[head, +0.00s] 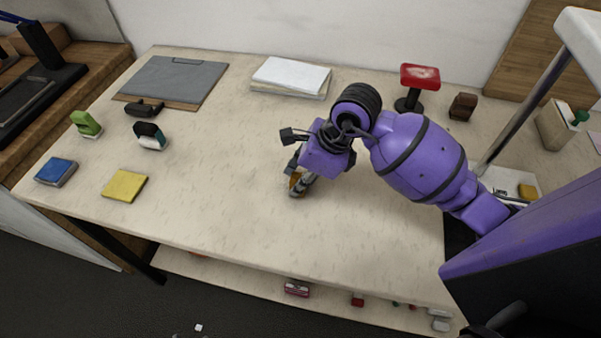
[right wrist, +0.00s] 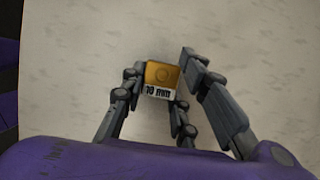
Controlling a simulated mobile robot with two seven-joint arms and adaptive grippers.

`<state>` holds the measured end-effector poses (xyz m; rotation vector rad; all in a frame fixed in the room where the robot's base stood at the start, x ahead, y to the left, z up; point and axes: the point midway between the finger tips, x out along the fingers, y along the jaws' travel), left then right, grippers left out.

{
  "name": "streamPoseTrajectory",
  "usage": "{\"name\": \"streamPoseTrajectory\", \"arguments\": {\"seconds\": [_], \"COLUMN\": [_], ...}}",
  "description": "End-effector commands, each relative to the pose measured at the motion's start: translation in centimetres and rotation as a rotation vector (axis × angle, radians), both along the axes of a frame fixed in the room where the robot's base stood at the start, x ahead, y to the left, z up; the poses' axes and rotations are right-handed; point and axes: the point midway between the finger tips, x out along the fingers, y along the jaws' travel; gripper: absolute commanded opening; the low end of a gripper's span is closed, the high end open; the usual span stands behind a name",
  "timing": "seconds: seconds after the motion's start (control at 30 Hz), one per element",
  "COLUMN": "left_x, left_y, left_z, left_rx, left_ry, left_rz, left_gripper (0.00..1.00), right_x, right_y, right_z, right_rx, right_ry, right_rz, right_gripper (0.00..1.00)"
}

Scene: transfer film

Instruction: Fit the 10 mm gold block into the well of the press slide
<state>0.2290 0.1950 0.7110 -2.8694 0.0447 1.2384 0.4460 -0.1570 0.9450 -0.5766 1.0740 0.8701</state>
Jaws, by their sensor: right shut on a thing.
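The gold block (right wrist: 162,73) shows in the right wrist view with a white label reading "10 mm". My right gripper (right wrist: 163,62) is shut on it, with a finger at each side. In the head view the right gripper (head: 299,188) is low over the middle of the table, and a bit of the gold block (head: 293,180) shows beside its fingers. I cannot tell whether the block touches the table. The press slide is not clearly identifiable. A pale fixture (head: 512,182) with a yellow-gold piece (head: 527,191) stands at the right, partly behind my right arm. My left gripper is not in view.
A slanted metal post (head: 524,108) rises near the fixture. A red-topped stand (head: 420,77), brown block (head: 463,106) and white paper stack (head: 291,75) are at the back. A clipboard (head: 178,80), yellow pad (head: 125,185) and blue box (head: 56,171) lie left. The centre-left table is clear.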

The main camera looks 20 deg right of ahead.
Motion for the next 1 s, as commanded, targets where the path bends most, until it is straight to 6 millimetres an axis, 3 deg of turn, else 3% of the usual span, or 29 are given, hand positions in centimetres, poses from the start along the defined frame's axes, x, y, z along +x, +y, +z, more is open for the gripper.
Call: {"name": "streamPoseTrajectory", "arguments": {"seconds": [0.27, 0.3, 0.43, 0.77, 1.0], "left_x": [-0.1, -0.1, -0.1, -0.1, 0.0], "left_y": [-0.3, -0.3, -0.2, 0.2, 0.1], "left_z": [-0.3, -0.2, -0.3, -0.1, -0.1], "left_rx": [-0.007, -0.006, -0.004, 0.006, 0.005], "left_ry": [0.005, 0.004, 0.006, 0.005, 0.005], "left_rz": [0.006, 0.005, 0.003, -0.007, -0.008], "left_gripper": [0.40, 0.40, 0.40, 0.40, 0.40], "right_x": [0.1, 0.0, 0.1, 0.1, -0.6], "right_y": [0.0, 0.0, 0.0, 0.0, -1.2], "right_z": [-0.2, -0.2, -0.1, 0.2, 3.4], "right_rx": [0.000, 0.000, 0.000, 0.001, -0.004], "right_ry": [-0.002, -0.002, -0.002, -0.004, -0.006], "right_rz": [0.000, 0.000, 0.000, 0.000, 0.001], "right_gripper": [0.00, 0.31, 0.46, 0.46, 0.46]}}
